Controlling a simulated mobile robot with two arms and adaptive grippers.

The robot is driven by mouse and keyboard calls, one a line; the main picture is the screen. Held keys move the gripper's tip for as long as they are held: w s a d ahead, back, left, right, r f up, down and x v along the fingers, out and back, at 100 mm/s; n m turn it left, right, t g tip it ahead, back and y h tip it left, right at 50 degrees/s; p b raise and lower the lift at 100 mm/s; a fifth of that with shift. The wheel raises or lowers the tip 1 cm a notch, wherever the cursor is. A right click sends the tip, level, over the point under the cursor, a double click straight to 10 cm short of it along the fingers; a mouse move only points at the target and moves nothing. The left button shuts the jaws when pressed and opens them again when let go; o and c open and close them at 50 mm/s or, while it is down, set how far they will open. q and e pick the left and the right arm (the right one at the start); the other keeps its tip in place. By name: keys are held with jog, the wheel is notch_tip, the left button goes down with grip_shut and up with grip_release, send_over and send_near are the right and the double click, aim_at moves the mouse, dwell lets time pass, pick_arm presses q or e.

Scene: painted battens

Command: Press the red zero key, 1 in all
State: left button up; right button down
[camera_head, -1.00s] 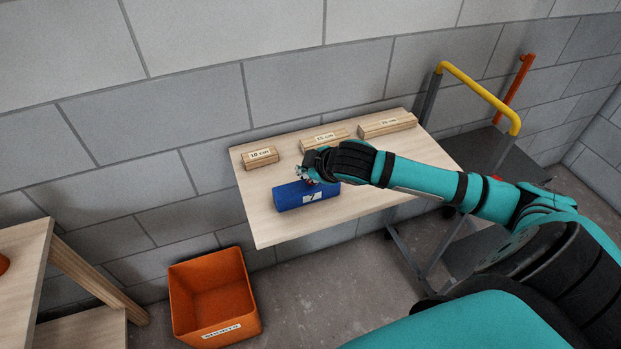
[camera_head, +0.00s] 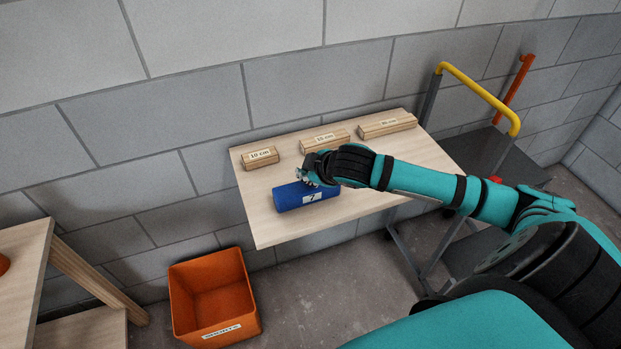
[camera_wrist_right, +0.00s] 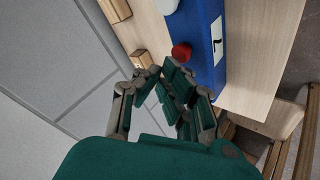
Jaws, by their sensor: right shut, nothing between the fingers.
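A blue box (camera_head: 287,199) with a white label marked with a dark character lies on the wooden table. In the right wrist view the box (camera_wrist_right: 207,45) carries a round red key (camera_wrist_right: 181,53) on its side towards my gripper. A white round part (camera_wrist_right: 167,5) shows farther along the box. My right gripper (camera_head: 304,176) is shut and empty at the box's upper edge. In the wrist view its fingertips (camera_wrist_right: 163,70) are close to the red key, with a small gap visible in the picture. The key cannot be made out in the head view. My left gripper is not in view.
Three labelled wooden battens (camera_head: 260,158) (camera_head: 324,141) (camera_head: 387,125) lie along the back of the table (camera_head: 270,230). An orange bin (camera_head: 213,298) stands on the floor. A trolley with a yellow handle (camera_head: 480,97) stands at right. The table's front left is clear.

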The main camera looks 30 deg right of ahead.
jog(key=shift+f, duration=0.65)
dwell(0.7)
dwell(0.3)
jog(key=shift+r+p, duration=1)
jog(key=shift+p, duration=0.1)
notch_tip(320, 180, up, 5)
jog(key=p, duration=0.5)
jog(key=shift+p, duration=0.35)
